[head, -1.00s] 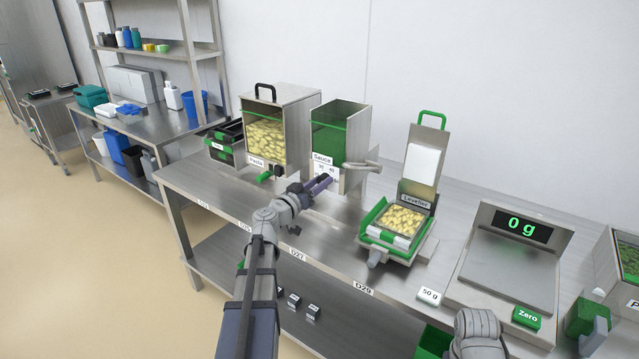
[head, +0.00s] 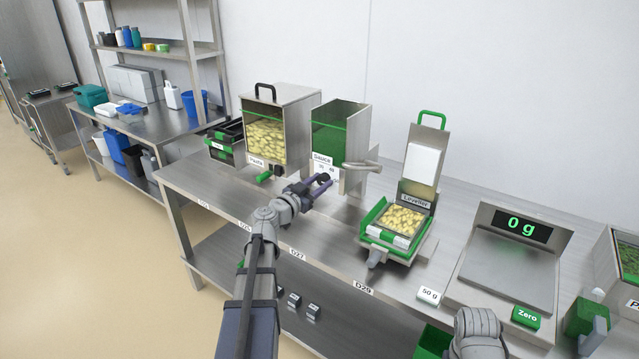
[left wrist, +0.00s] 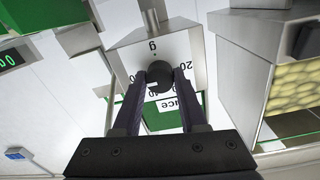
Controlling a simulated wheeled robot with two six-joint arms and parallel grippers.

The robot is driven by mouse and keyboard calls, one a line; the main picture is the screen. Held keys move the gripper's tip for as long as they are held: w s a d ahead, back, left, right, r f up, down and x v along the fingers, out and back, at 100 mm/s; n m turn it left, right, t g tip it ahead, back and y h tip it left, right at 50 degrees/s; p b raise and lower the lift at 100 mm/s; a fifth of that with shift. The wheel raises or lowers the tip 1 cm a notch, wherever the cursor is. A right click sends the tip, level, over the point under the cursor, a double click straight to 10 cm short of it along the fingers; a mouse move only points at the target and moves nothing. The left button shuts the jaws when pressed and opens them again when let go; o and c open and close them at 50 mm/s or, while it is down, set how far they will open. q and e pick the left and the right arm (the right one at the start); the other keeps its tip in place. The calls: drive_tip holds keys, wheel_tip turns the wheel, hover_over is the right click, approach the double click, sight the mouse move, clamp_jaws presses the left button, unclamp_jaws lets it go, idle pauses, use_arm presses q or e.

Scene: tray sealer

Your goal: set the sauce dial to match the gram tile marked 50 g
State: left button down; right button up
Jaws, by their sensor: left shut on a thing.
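The sauce dispenser (head: 338,130) is a steel box with green contents, labelled Sauce, standing on the table. Its dial is a dark round knob (left wrist: 159,77), seen upside down in the left wrist view on a white face printed with numbers such as 20 and 40. My left gripper (head: 324,180) is at the dispenser's front, and its fingertips (left wrist: 159,78) are shut on the knob from both sides. The exact setting is too small to read. The gram tile marked 50 g (head: 428,295) lies at the table's front edge. My right gripper's fingers are not visible.
The pasta dispenser (head: 276,130) stands just left of the sauce one. The leveller (head: 421,175), with a pasta-filled tray, stands to the right. The scale (head: 511,270) reads 0 g. Bare table lies between the sauce dispenser and the leveller.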

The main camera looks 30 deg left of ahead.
use_arm(q)
drive_tip(key=shift+c, duration=2.2)
unclamp_jaws()
drive_tip(key=shift+s, duration=0.1)
drive_tip(key=s, duration=0.7)
drive_tip(key=shift+s+a, duration=0.35)
